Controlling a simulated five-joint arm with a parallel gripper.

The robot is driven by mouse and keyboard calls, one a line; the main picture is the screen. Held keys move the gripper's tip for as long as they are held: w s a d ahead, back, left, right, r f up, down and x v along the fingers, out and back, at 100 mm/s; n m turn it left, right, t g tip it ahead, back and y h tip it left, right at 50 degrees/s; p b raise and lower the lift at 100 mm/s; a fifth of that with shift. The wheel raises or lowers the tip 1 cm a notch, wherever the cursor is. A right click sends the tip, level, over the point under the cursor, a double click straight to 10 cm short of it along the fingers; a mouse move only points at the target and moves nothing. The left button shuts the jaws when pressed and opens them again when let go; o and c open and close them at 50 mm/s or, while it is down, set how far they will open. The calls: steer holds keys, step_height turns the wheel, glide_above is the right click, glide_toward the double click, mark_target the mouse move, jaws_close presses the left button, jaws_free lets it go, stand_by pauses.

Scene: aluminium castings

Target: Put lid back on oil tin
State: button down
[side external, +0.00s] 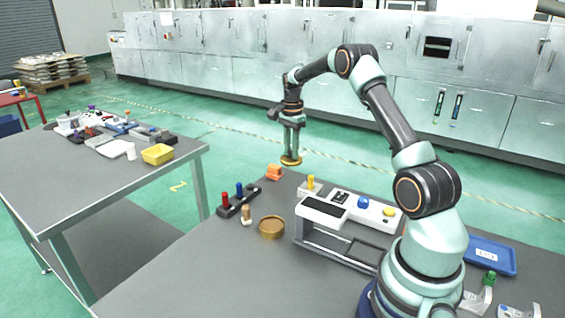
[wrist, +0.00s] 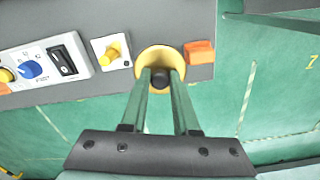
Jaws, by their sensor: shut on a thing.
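My gripper (side external: 291,153) is shut on the dark knob of a round brass-coloured lid (side external: 291,161). The lid hangs in the air near the far edge of the grey table. In the wrist view my gripper (wrist: 161,82) has the knob between its fingertips, with the yellow lid (wrist: 145,57) around it. The oil tin (side external: 271,235) looks to be the round, open brass-coloured container on the table, nearer the camera and lower left of the lid in the side view. It does not show in the wrist view.
An orange block (side external: 274,172) lies near the lid. A yellow knob on a white plate (side external: 310,189) and a control panel (side external: 367,211) stand to the right. A peg rack (side external: 238,203) and a small tan peg (side external: 246,214) are by the tin. A blue tray (side external: 490,256) lies right.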

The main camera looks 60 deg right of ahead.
step_height(320, 180, up, 9)
steer(key=shift+r, duration=0.1)
steer(key=s+a+f+n, duration=0.3)
steer(key=s+a+f, duration=0.15)
steer(key=a, duration=0.65)
steer(key=s+a+f+n, duration=0.3)
steer(key=a+f, duration=0.2)
steer(key=a, duration=0.6)
steer(key=shift+w+f, duration=0.1)
steer(key=shift+f, duration=3)
steer(key=shift+f, duration=0.2)
steer(key=shift+c, duration=0.5)
jaws_free()
